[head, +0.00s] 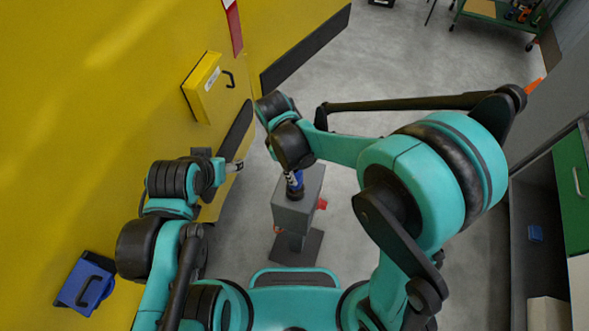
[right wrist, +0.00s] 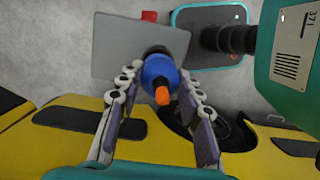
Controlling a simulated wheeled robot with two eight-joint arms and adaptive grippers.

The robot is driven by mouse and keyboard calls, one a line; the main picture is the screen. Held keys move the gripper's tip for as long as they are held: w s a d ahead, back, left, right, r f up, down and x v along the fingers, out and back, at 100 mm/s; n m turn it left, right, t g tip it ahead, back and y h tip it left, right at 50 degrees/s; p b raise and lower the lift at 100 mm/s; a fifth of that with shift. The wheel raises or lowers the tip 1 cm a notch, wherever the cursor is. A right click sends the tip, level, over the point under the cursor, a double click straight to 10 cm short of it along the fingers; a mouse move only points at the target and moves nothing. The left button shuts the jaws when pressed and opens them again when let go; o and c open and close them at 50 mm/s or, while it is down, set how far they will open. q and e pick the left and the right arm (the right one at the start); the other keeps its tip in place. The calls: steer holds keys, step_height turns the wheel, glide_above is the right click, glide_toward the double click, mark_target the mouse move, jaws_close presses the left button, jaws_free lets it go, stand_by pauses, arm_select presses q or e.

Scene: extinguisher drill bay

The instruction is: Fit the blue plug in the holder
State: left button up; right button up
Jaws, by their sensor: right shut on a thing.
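The blue plug (head: 297,181) is at the top of the grey holder block (head: 306,210), under my right gripper (head: 294,172). In the right wrist view the plug (right wrist: 158,74) shows its orange tip toward the camera, between the fingers of my right gripper (right wrist: 159,76), which is shut on it. A dark ring (right wrist: 155,51) shows at its far end, over the grey top face (right wrist: 112,48). I cannot tell how deep the plug sits in the holder. My left gripper (head: 235,167) is by the yellow wall, left of the holder; its opening is unclear.
The holder stands on a post with a dark base plate (head: 298,247); a red part (head: 322,204) sticks out at its right. A yellow box (head: 207,87) and a blue box (head: 86,284) are on the yellow wall (head: 110,70). A green cart (head: 500,18) stands far right.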

steer(key=shift+f+b, duration=2.4)
steer(key=shift+f, duration=0.35)
steer(key=o, duration=1.3)
steer(key=shift+o, duration=0.2)
steer(key=shift+r, duration=0.15)
step_height(320, 180, up, 12)
steer(key=a, duration=0.2)
steer(key=s+d+f+m+t+b, duration=0.1)
steer(key=d+f+m+t+b, duration=0.1)
steer(key=d, duration=0.4)
steer(key=s+d+f+m+t+y+b, duration=0.1)
steer(key=s+d+f+m+t+b, duration=0.1)
steer(key=d+m, duration=0.5)
steer(key=s+d+f+m+t+y+b, duration=0.1)
steer(key=s+d+f+m+t+b, duration=0.1)
steer(key=d+f+m+t+b, duration=0.2)
steer(key=shift+s+d+f+m+b, duration=0.15)
steer(key=shift+d+f+m+b, duration=0.65)
steer(key=shift+d+b, duration=0.7)
